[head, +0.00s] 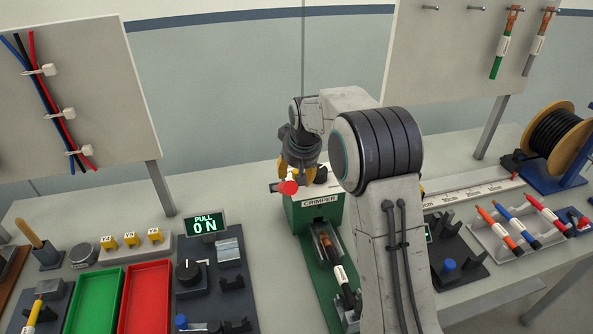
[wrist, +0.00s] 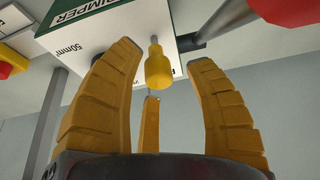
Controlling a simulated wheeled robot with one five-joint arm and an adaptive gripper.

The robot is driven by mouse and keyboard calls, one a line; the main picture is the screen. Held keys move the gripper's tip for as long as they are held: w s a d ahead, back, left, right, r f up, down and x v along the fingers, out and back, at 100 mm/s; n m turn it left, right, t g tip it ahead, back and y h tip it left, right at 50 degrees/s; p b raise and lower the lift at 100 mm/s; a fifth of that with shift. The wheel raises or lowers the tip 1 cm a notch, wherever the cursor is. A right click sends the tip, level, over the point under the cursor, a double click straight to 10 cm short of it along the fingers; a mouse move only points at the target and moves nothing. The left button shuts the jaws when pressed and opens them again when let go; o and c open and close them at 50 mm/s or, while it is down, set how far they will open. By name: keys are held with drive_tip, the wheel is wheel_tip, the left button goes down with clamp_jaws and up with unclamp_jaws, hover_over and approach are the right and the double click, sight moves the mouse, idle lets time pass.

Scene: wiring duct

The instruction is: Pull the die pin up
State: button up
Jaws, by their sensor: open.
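The die pin (wrist: 158,70) shows in the wrist view as a yellow knob on a short silver shaft at the crimper's (wrist: 140,25) white face. My gripper (wrist: 163,60) is open, with its yellow fingers spread on either side of the knob and apart from it. A third finger lies below the knob in the picture. In the head view my gripper (head: 298,172) points down over the green crimper (head: 318,212). I cannot make out the die pin there, as the fingers and the red lever knob (head: 288,187) cover that area.
Red (head: 170,292) and green trays stand left of the crimper; a cable rack (head: 515,232) stands right. My arm hides part of the bench.

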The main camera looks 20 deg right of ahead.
drive_tip(key=v, duration=1.2)
